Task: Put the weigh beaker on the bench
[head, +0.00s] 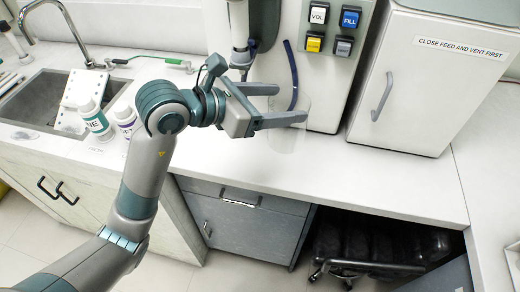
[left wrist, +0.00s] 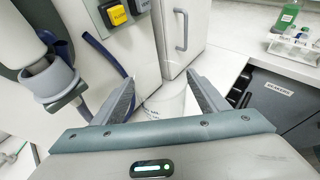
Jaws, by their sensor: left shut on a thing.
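The weigh beaker (head: 285,139) is a pale, see-through cup that is hard to make out against the white bench (head: 395,186). My left gripper (head: 290,103) is shut on it, one finger on either side, over the bench in front of the wall panel. In the left wrist view the whitish beaker (left wrist: 168,102) shows between the two fingers of my left gripper (left wrist: 163,84). Its lower part is hidden behind the gripper body there. I cannot tell whether its base touches the bench. My right gripper is not in view.
A white cabinet (head: 440,75) stands on the bench at right. A panel with several buttons (head: 331,30) and a blue hose (head: 292,75) is behind the gripper. White bottles (head: 94,118) stand by the sink (head: 40,93) at left. The front right bench is clear.

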